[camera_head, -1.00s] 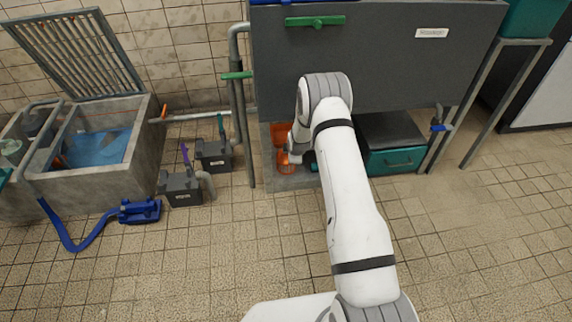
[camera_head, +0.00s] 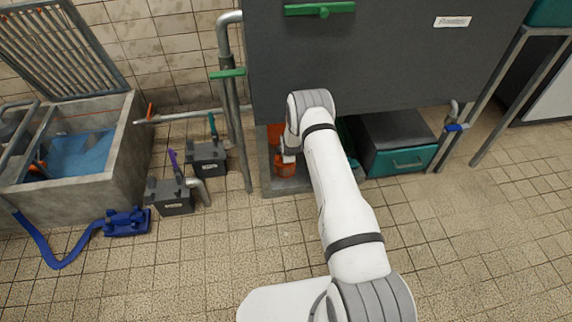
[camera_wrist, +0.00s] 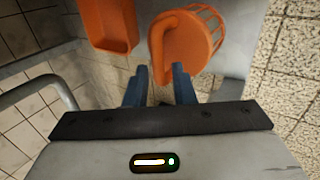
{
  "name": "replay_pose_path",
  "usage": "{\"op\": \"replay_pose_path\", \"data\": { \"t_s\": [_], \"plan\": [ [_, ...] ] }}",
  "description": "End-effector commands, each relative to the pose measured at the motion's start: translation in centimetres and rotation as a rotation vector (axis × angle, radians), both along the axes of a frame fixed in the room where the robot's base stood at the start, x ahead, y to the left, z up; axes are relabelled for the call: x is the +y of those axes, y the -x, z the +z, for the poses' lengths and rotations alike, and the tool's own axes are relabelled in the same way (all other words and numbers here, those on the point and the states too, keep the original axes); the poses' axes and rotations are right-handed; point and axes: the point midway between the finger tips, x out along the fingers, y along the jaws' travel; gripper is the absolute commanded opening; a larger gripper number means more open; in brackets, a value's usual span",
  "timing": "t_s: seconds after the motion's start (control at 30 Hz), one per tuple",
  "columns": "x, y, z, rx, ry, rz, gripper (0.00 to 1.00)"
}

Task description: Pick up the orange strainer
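The orange strainer (camera_wrist: 182,42) lies just ahead of my gripper in the wrist view, with a round solid part, a curved rim or handle and a slotted basket side. In the head view the strainer (camera_head: 285,168) sits low under the dark grey tank, partly hidden by my arm's end. My gripper (camera_wrist: 160,72) has two blue-grey fingers spread apart, with their tips at the near edge of the strainer. Nothing is visibly held between them. In the head view the fingers are too small to make out.
An orange tray (camera_wrist: 108,24) lies left of the strainer. The dark tank (camera_head: 370,60) overhangs the area. A teal box (camera_head: 398,160) stands right, a vertical pipe (camera_head: 236,125) left. Two small pumps (camera_head: 170,196) stand further left.

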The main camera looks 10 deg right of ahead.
Motion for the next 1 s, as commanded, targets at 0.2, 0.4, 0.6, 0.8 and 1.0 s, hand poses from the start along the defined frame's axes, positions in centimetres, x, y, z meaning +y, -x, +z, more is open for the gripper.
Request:
{"op": "replay_pose_path", "data": {
  "t_s": [0.2,0.4,0.6,0.8,1.0],
  "plan": [
    [-0.5,-2.0,-3.1,0.000,0.000,-0.006,0.23],
    [-0.6,-2.9,-4.0,0.000,-0.001,-0.008,0.23],
    [-0.7,-2.9,-3.9,0.001,0.000,-0.009,0.23],
    [-0.7,-2.8,-3.9,0.001,0.000,-0.009,0.07],
    [-0.8,-2.8,-3.9,0.001,-0.001,-0.010,0.00]
  ]
}}
